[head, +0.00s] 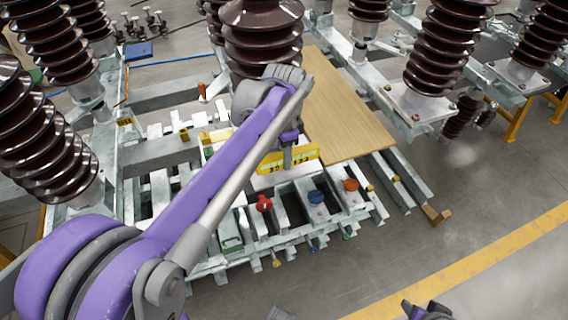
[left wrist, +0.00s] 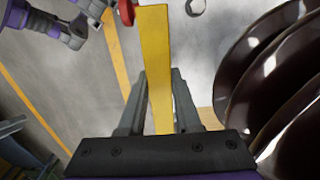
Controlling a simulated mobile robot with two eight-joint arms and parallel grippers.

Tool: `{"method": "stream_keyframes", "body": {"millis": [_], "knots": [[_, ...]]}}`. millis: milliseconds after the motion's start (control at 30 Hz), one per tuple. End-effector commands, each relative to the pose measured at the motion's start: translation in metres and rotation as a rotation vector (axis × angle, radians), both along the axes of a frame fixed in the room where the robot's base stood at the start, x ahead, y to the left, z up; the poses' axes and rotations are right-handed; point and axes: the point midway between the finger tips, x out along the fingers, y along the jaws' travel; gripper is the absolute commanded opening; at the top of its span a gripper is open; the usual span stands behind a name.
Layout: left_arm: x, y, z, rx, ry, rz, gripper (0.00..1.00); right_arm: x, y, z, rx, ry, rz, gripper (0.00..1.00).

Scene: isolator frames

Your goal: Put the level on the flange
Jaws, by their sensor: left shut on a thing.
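The yellow level (head: 306,153) is in my left gripper (head: 288,152), just in front of the central brown insulator (head: 262,45). In the left wrist view the level (left wrist: 156,60) is a long yellow bar between the two grey fingers of the left gripper (left wrist: 158,112), which are shut on it. In the head view it lies over a pale metal surface (head: 268,181); I cannot tell whether it touches. The insulator's lower end and any flange there are hidden by my left arm. My right gripper (head: 428,311) shows only partly at the bottom edge.
A wooden board (head: 345,105) lies right of the insulator. Red (head: 264,203), blue (head: 316,197) and orange (head: 351,185) knobs stand on the steel frame in front. Other brown insulators (head: 440,45) surround the frame. Open floor (head: 480,210) lies at the right.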

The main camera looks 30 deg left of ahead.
Motion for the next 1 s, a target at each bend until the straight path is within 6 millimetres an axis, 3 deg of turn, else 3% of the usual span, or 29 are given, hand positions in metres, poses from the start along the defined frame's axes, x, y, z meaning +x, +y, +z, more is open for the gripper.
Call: {"method": "stream_keyframes", "body": {"millis": [300,700,733,867,1000], "knots": [[0.002,0.001,-0.038,0.000,0.000,0.001,0.00,-0.001,0.000,-0.004,0.000,0.001,0.000,0.50],[0.002,0.003,-0.043,0.000,0.000,0.001,0.00,-0.001,0.000,-0.006,0.000,0.002,0.000,0.50],[0.003,0.003,-0.043,0.000,0.000,0.000,0.36,-0.001,0.000,-0.006,0.000,0.002,0.000,0.50],[0.003,0.003,-0.043,0.000,0.000,0.000,0.59,-0.001,0.000,-0.005,0.000,0.002,0.000,0.50],[0.003,0.003,-0.043,0.000,0.000,0.000,0.62,-0.001,0.000,-0.005,0.000,0.002,0.000,0.50]]}}
